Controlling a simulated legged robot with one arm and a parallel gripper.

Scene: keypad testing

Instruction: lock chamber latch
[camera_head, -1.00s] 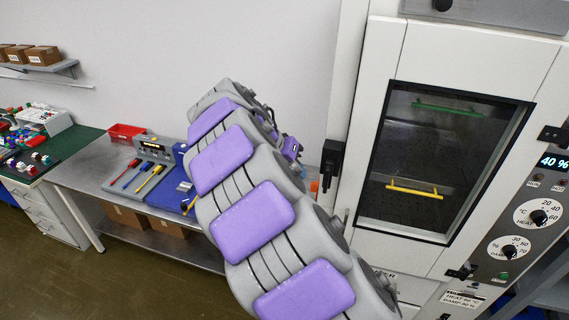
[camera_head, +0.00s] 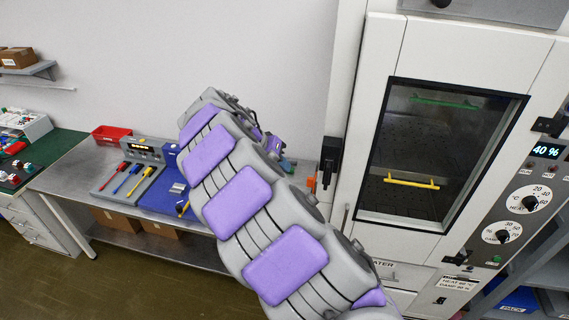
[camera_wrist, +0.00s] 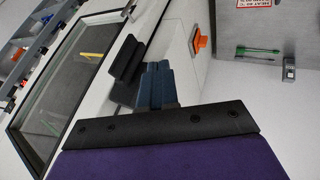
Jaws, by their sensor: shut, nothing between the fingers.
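The white test chamber (camera_head: 375,242) stands at the right in the head view, its windowed door (camera_head: 372,125) flush with the front. The black latch (camera_head: 330,165) is at the door's left edge. In the wrist view the latch (camera_wrist: 126,62) is a dark handle on the white face, left of my fingers. My gripper (camera_wrist: 157,70) is shut and empty, its blue fingers close beside the latch; I cannot tell whether they touch it. In the head view my fingers cannot be made out behind my arm. The latch's exact lock position is unclear.
The chamber's control panel (camera_head: 538,165) has dials and a "40 %" display. A metal bench (camera_head: 70,180) with tools and a red bin (camera_head: 112,134) stands at the left against the wall. An orange piece (camera_wrist: 201,42) shows beyond my fingers in the wrist view.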

